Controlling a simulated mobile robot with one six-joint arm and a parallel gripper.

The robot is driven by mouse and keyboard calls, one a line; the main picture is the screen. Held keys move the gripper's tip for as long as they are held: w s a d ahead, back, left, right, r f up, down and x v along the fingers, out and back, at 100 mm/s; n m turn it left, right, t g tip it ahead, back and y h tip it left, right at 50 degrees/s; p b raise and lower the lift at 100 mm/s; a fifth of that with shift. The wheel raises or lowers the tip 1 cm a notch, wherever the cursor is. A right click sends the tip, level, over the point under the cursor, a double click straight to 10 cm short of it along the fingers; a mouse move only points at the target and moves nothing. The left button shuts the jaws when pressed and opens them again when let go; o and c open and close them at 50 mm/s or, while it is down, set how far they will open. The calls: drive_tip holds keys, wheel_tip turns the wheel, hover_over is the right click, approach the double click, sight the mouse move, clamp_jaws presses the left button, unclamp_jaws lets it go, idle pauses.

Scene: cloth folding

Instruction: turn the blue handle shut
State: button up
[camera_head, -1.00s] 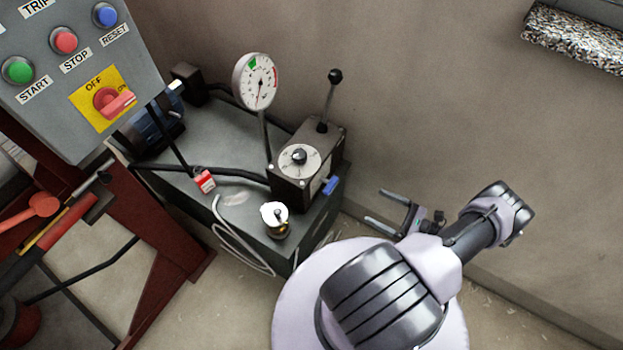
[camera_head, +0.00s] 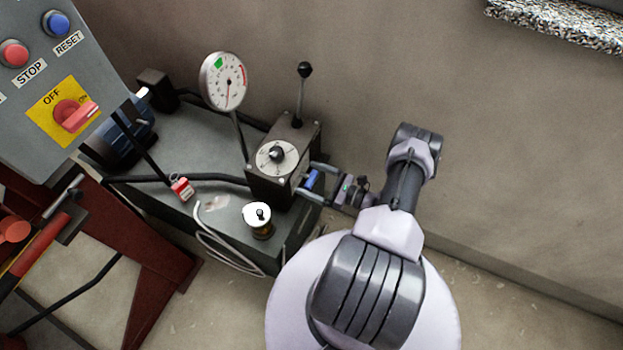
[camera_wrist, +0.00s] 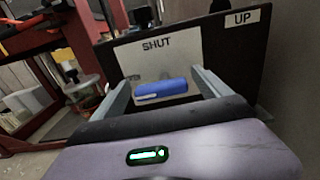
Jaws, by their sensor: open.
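The blue handle (camera_head: 313,180) sticks out of the right side of a dark valve block (camera_head: 290,150) on the grey power unit. In the wrist view the blue handle (camera_wrist: 161,88) lies nearly level below the printed word SHUT on a pale plate (camera_wrist: 155,55). My gripper (camera_head: 312,177) is open, with one finger on each side of the handle. In the wrist view my gripper (camera_wrist: 158,82) shows a gap between each finger and the handle's ends. I cannot tell whether the fingers touch anything.
A lever with a black knob (camera_head: 304,70) and a dial gauge (camera_head: 223,81) rise above the unit. A red padlock tag (camera_head: 181,188) and a brass-coloured fitting (camera_head: 259,220) sit on its top (camera_head: 190,140). A control panel (camera_head: 100,90) stands left. Floor at right is clear.

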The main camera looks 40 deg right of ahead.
drive_tip(key=c, duration=1.4)
drive_tip(key=shift+o, duration=0.2)
drive_tip(key=m+b, duration=0.3)
drive_tip(key=m, duration=0.1)
drive_tip(key=shift+d, duration=0.1)
drive_tip(key=m+b, duration=0.2)
drive_tip(key=m, duration=0.2)
drive_tip(key=shift+w+d+m, duration=0.1)
drive_tip(key=shift+d+m, duration=0.05)
drive_tip(key=shift+m, duration=0.15)
drive_tip(key=m+b, duration=0.2)
drive_tip(key=m, duration=0.2)
drive_tip(key=shift+d+m, duration=0.1)
drive_tip(key=shift+m, duration=0.2)
drive_tip(key=shift+w+d+m+b, duration=0.15)
drive_tip(key=shift+m+b, duration=0.65)
drive_tip(key=shift+m, duration=1.4)
drive_tip(key=shift+r, duration=0.1)
drive_tip(key=o, duration=1.4)
drive_tip(key=shift+c, duration=0.2)
